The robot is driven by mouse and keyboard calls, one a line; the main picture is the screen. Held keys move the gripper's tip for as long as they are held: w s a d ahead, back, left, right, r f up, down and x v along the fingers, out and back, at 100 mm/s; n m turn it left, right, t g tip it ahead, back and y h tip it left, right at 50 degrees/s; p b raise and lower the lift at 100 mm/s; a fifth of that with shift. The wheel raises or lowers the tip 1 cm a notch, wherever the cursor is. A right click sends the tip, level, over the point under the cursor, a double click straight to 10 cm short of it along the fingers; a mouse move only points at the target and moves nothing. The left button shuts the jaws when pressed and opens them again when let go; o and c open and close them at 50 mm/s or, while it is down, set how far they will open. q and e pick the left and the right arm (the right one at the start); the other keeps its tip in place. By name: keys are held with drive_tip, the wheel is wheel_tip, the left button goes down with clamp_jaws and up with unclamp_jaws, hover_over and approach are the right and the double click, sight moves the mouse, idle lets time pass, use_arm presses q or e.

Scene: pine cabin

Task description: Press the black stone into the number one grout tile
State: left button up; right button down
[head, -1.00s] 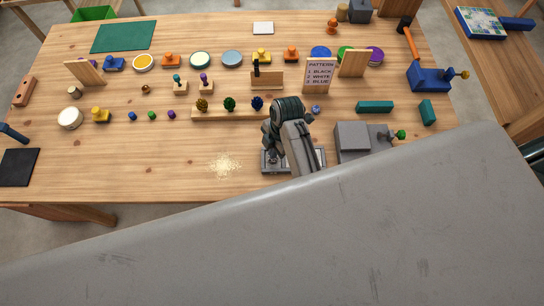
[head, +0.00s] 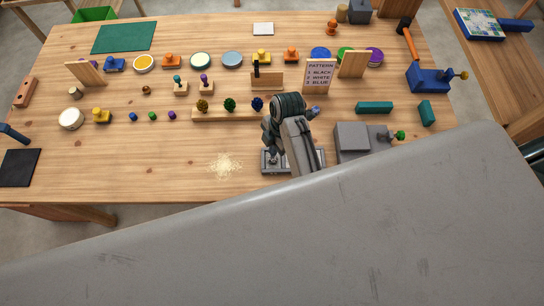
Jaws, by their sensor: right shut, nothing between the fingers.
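My right gripper (head: 272,143) is shut and empty, pointing down over the grey tray (head: 265,168) near the front of the table. My own wrist hides much of the tray and the tiles in it, so I cannot make out the number one grout tile. I cannot pick out the black stone. A pattern card (head: 319,75) behind the wrist reads 1 black, 2 white, 3 blue. A small blue stone (head: 316,110) lies just right of the wrist. My left gripper is not in view.
A wooden rack (head: 225,115) with several colored pieces stands behind the tray. A grey block device (head: 352,137) with a green knob is close on the right. The table's front left is mostly clear.

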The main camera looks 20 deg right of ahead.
wheel_tip(320, 180, up, 6)
drive_tip(key=shift+f, duration=0.1)
idle(0.5)
idle(0.5)
